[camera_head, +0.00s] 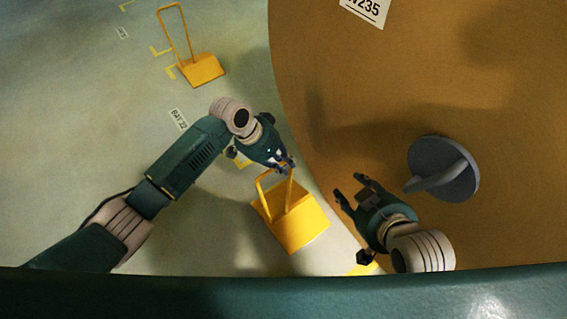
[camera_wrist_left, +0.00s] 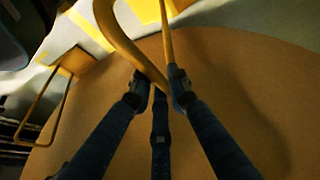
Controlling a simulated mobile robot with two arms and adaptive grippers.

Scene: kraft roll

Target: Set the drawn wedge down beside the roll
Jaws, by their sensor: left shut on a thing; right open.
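A yellow wedge (camera_head: 297,226) with a tall loop handle is at the left edge of the big brown roll (camera_head: 330,60). My left gripper (camera_head: 283,166) is shut on the top of its handle. In the left wrist view the yellow handle (camera_wrist_left: 128,42) passes between the fingers of my left gripper (camera_wrist_left: 160,84). I cannot tell whether the wedge touches the floor. My right gripper (camera_head: 349,186) is open and empty, right of the wedge and over the roll's edge. A second yellow wedge (camera_head: 202,70) stands on the floor further back, apart from the roll.
A grey disc with a bar (camera_head: 444,169) sits on the roll's face. A floor label (camera_head: 179,119) lies beyond my left arm. The pale floor at left is mostly clear.

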